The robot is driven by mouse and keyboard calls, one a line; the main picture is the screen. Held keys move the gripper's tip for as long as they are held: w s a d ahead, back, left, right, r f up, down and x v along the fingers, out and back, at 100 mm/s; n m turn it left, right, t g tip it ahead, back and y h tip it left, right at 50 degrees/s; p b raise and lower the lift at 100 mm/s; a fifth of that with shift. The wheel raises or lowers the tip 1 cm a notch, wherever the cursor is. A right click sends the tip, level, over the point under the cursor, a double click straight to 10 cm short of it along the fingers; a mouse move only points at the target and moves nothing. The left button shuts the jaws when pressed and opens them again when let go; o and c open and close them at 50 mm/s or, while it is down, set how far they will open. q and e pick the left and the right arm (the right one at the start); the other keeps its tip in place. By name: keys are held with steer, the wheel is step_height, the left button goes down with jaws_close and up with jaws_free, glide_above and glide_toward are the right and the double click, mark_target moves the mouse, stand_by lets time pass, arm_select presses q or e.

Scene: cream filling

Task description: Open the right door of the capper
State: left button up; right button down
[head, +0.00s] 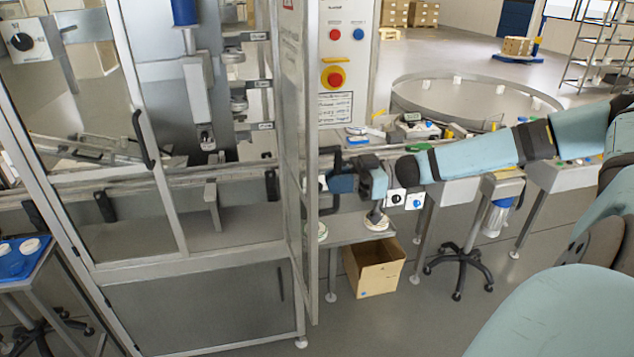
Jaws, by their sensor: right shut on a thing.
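The capper is the framed machine filling the left half of the head view. Its right door (313,250) stands swung out towards me and shows nearly edge-on, leaving the bay beside it open. My right arm comes in from the right, and my right gripper (335,184) is at the outer side of this door. It is shut on the door's black handle (331,152), partly hidden by the fingers. The left door (172,200), with its own black handle (143,138), spans the left part of the capper. My left gripper is not in view.
A control panel (346,50) with a red emergency button stands behind the right door. A cardboard box (374,270) lies on the floor below my right forearm, beside a wheeled stool (460,262). A round turntable (475,93) is at the back right. Floor in front is clear.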

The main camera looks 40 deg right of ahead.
steer(key=shift+s+d+r+p, duration=0.1)
steer(key=shift+s+d+p, duration=0.1)
steer(key=shift+d, duration=0.55)
steer(key=shift+s+d+f+p, duration=0.1)
steer(key=shift+s+d+p, duration=0.1)
steer(key=shift+d, duration=0.5)
steer(key=shift+s+d+r+p, duration=0.1)
steer(key=shift+s+d+p, duration=0.1)
steer(key=shift+d, duration=0.55)
steer(key=c, duration=1.4)
jaws_free()
steer(key=shift+w, duration=0.1)
steer(key=b+v, duration=0.2)
steer(key=v, duration=1.1)
steer(key=shift+d, duration=0.35)
